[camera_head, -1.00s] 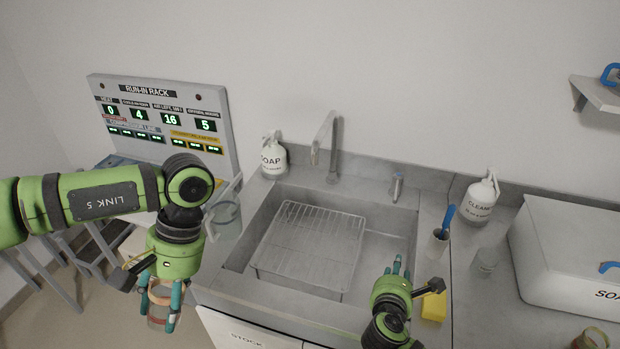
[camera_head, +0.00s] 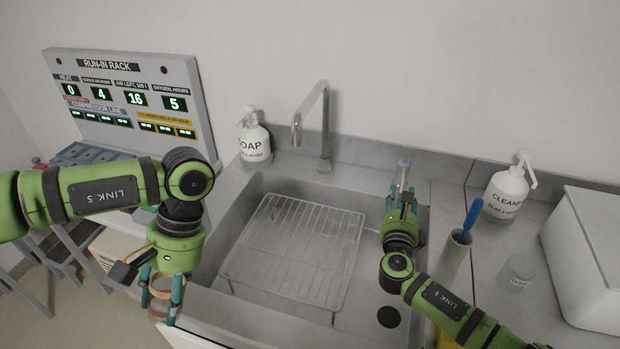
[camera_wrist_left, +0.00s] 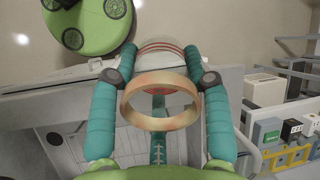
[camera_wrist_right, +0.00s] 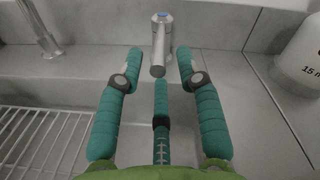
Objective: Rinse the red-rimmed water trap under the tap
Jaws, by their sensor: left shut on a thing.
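The water trap (camera_head: 160,288) is a clear cup with an orange-tan ring and a red band. My left gripper (camera_head: 165,300) is shut on it, in front of the sink's left front corner; the trap also shows between the fingers in the left wrist view (camera_wrist_left: 160,118). The tap (camera_head: 321,115) is a bent grey spout behind the sink (camera_head: 250,305), with no water visible from it. The blue-topped tap handle (camera_head: 404,170) stands to its right. My right gripper (camera_head: 402,205) is open just in front of the handle, which shows between and beyond its fingers (camera_wrist_right: 161,45).
A wire rack (camera_head: 290,255) fills much of the sink, with a dark drain (camera_head: 389,316) at its right. A soap bottle (camera_head: 254,142) stands behind left. A cleaner bottle (camera_head: 505,192), a cup with a blue brush (camera_head: 455,248) and a clear cup (camera_head: 516,270) stand right.

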